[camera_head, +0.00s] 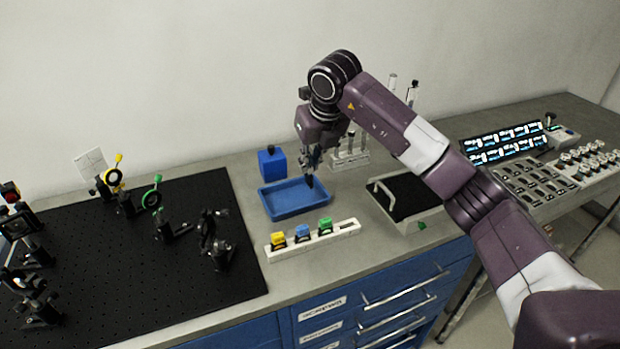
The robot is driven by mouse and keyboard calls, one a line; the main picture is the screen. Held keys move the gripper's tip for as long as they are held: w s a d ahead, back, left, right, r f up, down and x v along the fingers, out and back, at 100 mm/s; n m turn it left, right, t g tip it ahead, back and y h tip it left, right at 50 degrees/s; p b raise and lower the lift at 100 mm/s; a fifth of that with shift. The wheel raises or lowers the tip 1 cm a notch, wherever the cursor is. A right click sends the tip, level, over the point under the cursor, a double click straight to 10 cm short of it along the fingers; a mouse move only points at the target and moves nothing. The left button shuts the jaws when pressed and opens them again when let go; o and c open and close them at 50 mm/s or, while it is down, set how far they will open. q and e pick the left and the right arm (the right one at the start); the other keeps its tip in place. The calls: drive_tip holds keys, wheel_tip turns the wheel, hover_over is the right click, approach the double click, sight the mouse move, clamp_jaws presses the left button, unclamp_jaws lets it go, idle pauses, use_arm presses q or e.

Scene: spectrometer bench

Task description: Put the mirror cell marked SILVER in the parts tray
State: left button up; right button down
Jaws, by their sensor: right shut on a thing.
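My right gripper (310,171) points down over the right part of the blue parts tray (277,206). It is shut on a small dark piece, which looks like a mirror cell. The piece is mostly hidden by the fingers, and no marking on it can be read. I cannot tell whether it touches the tray floor. A white rack (283,253) in front of the tray holds a yellow-topped cell (278,239), a blue-topped cell (302,232) and a green-topped cell (325,225). The rack's right end is empty. My left gripper is not in view.
A blue box (272,163) stands behind the tray. A black-lined tray with a white handle (412,200) is to the right. A black breadboard (120,255) with several optic mounts fills the left. Holders with glassware (349,160) stand behind my right arm.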

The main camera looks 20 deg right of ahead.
sight(312, 177)
wheel_tip(312, 177, down, 3)
drive_tip(key=shift+r, duration=0.2)
wheel_tip(312, 177, down, 3)
drive_tip(key=shift+f+p, duration=0.1)
drive_tip(key=shift+p, duration=0.6)
drive_tip(key=shift+f, duration=0.25)
drive_tip(key=shift+f+b, duration=0.2)
drive_tip(key=shift+b, duration=0.1)
drive_tip(key=c, duration=2)
unclamp_jaws()
drive_tip(key=shift+r, duration=0.1)
